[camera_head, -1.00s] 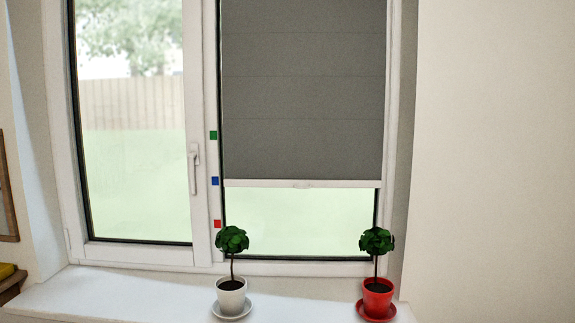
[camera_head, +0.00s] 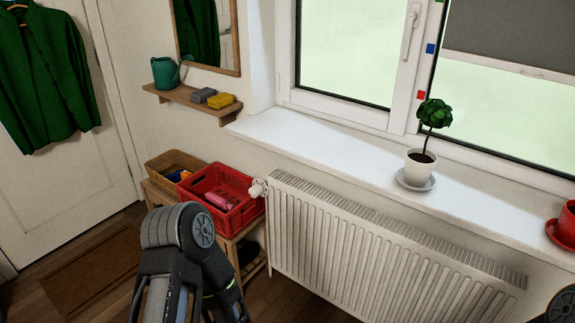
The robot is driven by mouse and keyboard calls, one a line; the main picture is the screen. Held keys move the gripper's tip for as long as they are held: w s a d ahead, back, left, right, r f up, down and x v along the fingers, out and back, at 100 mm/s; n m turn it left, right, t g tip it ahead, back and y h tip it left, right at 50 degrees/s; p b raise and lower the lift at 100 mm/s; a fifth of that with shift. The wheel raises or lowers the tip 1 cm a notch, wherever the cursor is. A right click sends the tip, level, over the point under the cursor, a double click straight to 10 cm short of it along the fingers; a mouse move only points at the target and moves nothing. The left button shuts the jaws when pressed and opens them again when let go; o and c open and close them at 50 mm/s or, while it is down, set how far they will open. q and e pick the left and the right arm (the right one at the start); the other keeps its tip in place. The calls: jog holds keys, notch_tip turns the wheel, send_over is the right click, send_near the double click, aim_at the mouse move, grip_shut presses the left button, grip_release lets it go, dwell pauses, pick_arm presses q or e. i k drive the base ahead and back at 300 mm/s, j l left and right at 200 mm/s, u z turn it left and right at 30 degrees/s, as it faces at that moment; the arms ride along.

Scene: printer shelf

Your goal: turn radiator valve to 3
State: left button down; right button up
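The white radiator (camera_head: 350,250) hangs on the wall under the window sill. Its small white valve (camera_head: 258,188) sticks out at the radiator's upper left end, close to the red crate. The number on the valve is too small to read. My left arm comes up from the bottom in front of the bench, below and to the left of the valve; its gripper is not visible. A bit of my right arm shows at the bottom right corner, and its gripper is out of the picture.
A red crate (camera_head: 238,217) with a pink item and a wicker basket (camera_head: 160,166) stand on a wooden bench beside the valve. A wall shelf (camera_head: 185,99) holds a watering can (camera_head: 165,73) and two blocks. A white potted plant (camera_head: 420,164) and a red pot (camera_head: 567,226) stand on the sill (camera_head: 320,143).

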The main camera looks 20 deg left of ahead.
aim_at(254, 192)
jog(key=z, duration=0.2)
jog(key=i+j+z, duration=0.1)
jog(key=j+z, duration=0.85)
jog(key=j, duration=1)
jog(key=k+j+z, duration=0.15)
jog(key=j, duration=0.65)
